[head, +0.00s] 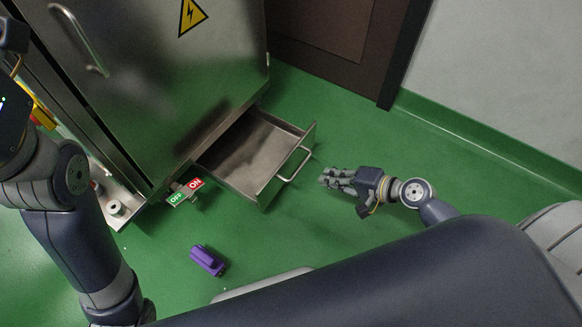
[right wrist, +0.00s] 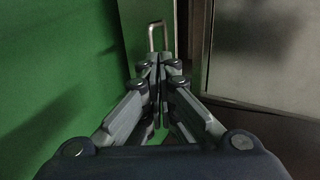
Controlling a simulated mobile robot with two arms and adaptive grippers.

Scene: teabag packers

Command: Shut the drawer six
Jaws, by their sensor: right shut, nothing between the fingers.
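The open drawer (head: 247,160) is a metal tray pulled well out of the bottom of the steel cabinet. Its inside looks empty, and no number can be read on it. Its front carries a bar handle (head: 296,165), which also shows just beyond the fingers in the right wrist view (right wrist: 157,24). My right gripper (head: 324,179) is shut and empty, a little right of the drawer front and pointing at it, apart from the handle. It also shows in the right wrist view (right wrist: 158,66). My left arm is at the left edge; its fingers cannot be made out.
The steel cabinet (head: 170,90) stands behind the drawer, with a door handle (head: 80,40). An ON/OFF switch (head: 186,191) sits low left of the drawer. A purple object (head: 207,260) lies on the green floor. A brown door (head: 335,40) is behind. Floor right of the drawer is clear.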

